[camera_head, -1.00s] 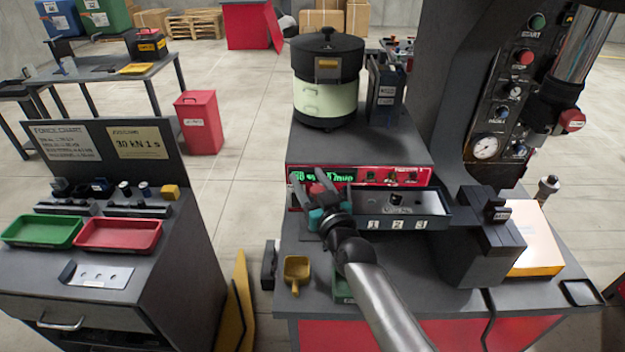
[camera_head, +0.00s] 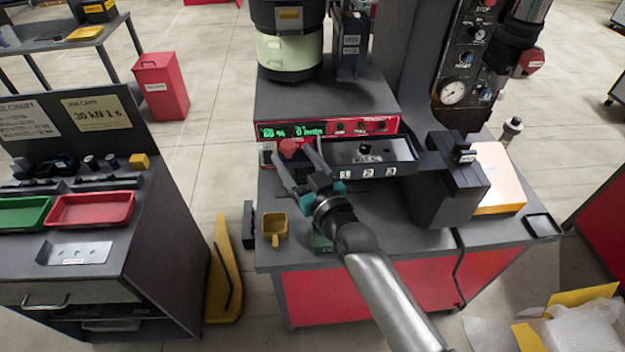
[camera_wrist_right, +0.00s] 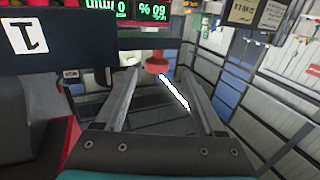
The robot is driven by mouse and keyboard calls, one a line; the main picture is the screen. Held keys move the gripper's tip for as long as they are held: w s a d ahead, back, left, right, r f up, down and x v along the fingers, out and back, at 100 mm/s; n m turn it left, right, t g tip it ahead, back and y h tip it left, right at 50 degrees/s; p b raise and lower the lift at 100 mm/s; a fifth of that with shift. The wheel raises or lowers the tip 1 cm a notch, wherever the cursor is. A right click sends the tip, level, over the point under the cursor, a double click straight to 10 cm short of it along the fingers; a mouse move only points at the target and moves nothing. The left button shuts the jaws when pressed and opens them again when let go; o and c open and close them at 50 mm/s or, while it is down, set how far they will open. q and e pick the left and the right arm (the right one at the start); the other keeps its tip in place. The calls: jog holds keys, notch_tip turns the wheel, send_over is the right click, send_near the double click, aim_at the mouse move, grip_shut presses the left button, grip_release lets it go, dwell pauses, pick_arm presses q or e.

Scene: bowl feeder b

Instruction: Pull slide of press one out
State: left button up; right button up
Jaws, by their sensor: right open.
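The dark slide (camera_head: 385,158) of the press, with white plates 1, 2 and 3 on its front, lies in front of the red display panel. A red knob (camera_head: 290,148) is at its left end; it also shows in the right wrist view (camera_wrist_right: 157,65). My right gripper (camera_head: 297,155) is open and empty. Its two fingers point at the knob, which appears between the fingertips in both views. I cannot tell whether they touch it or how far beyond them it is. My left gripper is not in view.
The bowl feeder (camera_head: 288,45) stands behind the display panel (camera_head: 350,128). A dark block (camera_head: 447,180) is at the slide's right end. A yellow scoop (camera_head: 274,228) lies on the bench, left of my right arm. A cart with a red tray (camera_head: 90,210) stands further left.

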jog(key=v, duration=0.7)
jog(key=shift+s, duration=0.15)
jog(key=shift+d, duration=0.1)
jog(key=s+d+f+m+g+h+b, duration=0.1)
jog(key=s+d+f+g+h+b, duration=0.15)
jog(key=f, duration=1.05)
jog(key=s+d+f+g+h+b, duration=0.1)
jog(key=s+d+f+g+b, duration=0.2)
jog(key=f, duration=0.9)
jog(key=s+d+f+m+g+h+b, duration=0.1)
jog(key=s+d+f+g+b, duration=0.3)
jog(key=f, duration=0.9)
jog(key=s+d+f+g+h+b, duration=0.1)
jog(key=s+d+f+g+b, duration=0.2)
jog(key=s+f, duration=0.9)
jog(key=s+d+f+g+h+b, duration=0.2)
jog(key=s+f, duration=0.9)
jog(key=s, duration=0.7)
jog(key=shift+s+d+f+m+g+b, duration=0.3)
jog(key=shift+s+d+f+g+b, duration=0.15)
jog(key=shift+d+b, duration=0.35)
